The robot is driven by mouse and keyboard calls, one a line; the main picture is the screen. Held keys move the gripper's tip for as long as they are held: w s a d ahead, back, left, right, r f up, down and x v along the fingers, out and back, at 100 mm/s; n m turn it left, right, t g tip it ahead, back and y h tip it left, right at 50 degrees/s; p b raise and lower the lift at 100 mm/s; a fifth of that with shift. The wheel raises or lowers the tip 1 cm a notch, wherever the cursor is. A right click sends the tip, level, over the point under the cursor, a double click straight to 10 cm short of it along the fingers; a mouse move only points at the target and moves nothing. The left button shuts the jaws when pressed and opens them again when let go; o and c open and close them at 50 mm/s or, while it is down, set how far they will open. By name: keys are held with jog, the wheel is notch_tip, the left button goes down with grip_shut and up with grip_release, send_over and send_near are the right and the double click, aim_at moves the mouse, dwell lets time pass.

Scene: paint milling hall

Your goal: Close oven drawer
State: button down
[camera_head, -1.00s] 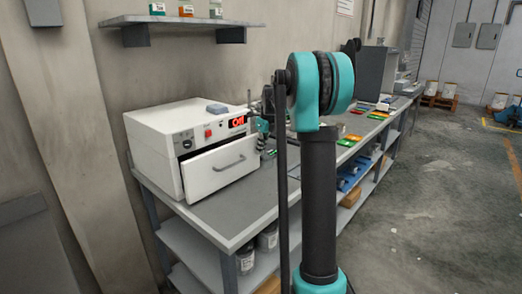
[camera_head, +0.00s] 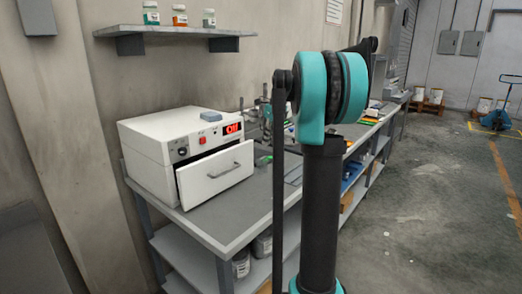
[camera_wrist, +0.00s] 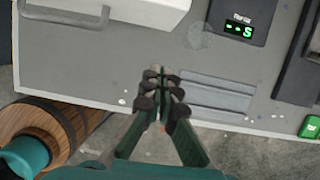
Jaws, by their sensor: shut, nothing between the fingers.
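The white oven (camera_head: 165,150) stands on the left end of the grey workbench, with a lit red display on its front. Its drawer (camera_head: 213,175) is pulled out, with a dark gap above and beside the front panel and a grey handle across it. In the wrist view part of the drawer (camera_wrist: 125,8) and its handle show at the top left. My gripper (camera_wrist: 160,75) is shut and empty, over the bench's front part, to the right of and apart from the drawer. In the head view the gripper is hidden behind my arm.
The grey workbench (camera_wrist: 90,62) has a small scale (camera_wrist: 240,18) with a green readout to the right of the drawer. A green box (camera_wrist: 310,127) lies at the wrist view's right edge. A wooden barrel (camera_wrist: 40,130) shows below. A wall shelf (camera_head: 175,31) holds jars. Open floor lies right.

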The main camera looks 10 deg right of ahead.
aim_at(248, 152)
jog(key=s+d+f+t+y, duration=0.1)
jog(key=s+f+t+y, duration=0.2)
jog(key=s+t, duration=0.25)
jog(key=shift+g, duration=0.45)
jog(key=x, duration=0.4)
jog(key=r+x, duration=0.1)
jog(key=x, duration=0.2)
jog(key=w+x, duration=0.1)
jog(key=x, duration=0.3)
jog(key=shift+w+a, duration=0.25)
jog(key=shift+a, duration=0.25)
jog(key=shift+w+a, duration=0.3)
jog(key=shift+w, duration=0.2)
jog(key=w+a, duration=0.1)
jog(key=w, duration=0.1)
jog(key=w+a, duration=0.2)
jog(key=shift+r, duration=0.1)
jog(key=shift+w, duration=0.1)
